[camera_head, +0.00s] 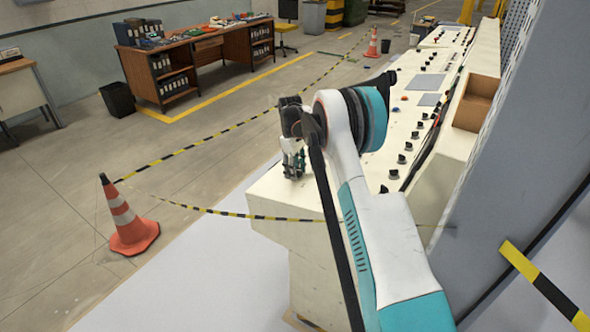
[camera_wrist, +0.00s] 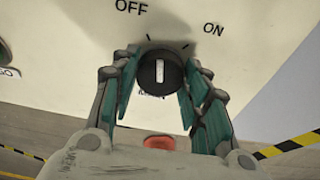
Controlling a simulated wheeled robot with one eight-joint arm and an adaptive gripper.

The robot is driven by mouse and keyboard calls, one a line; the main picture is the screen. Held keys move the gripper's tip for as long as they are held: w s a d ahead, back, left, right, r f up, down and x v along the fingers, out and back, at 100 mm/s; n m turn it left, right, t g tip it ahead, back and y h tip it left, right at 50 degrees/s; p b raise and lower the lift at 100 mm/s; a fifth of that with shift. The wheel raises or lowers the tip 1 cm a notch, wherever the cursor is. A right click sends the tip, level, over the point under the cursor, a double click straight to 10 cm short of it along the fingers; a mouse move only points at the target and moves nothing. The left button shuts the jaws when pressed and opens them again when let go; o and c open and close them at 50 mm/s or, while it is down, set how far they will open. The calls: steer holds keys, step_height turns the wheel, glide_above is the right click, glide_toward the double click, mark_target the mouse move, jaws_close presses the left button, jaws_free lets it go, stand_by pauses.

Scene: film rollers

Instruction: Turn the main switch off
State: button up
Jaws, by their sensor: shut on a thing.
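The main switch (camera_wrist: 160,70) is a round black knob with a white pointer mark, on a cream panel in the wrist view. Black OFF lettering is above it to the left and ON is above it to the right, each with a tick. The pointer is nearly upright, nearer the OFF tick than the ON tick. A label below the knob is mostly hidden. My gripper (camera_wrist: 158,88) has its green-padded fingers on either side of the knob, shut on it. In the head view my gripper (camera_head: 293,168) is at the near left end of the console; the switch is hidden there.
The long cream console (camera_head: 412,120) carries several black knobs and runs away at right. Black-and-yellow barrier tape (camera_head: 240,214) runs past its near end to an orange cone (camera_head: 130,222). A grey panel (camera_head: 520,150) stands at right. A wooden desk (camera_head: 195,62) is far back.

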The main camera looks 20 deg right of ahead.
steer(key=shift+n+g, duration=0.3)
steer(key=shift+n, duration=1.8)
steer(key=o, duration=1)
steer(key=shift+o, duration=0.2)
steer(key=shift+r, duration=0.1)
step_height(320, 180, up, 12)
steer(key=w, duration=0.1)
steer(key=shift+w, duration=0.15)
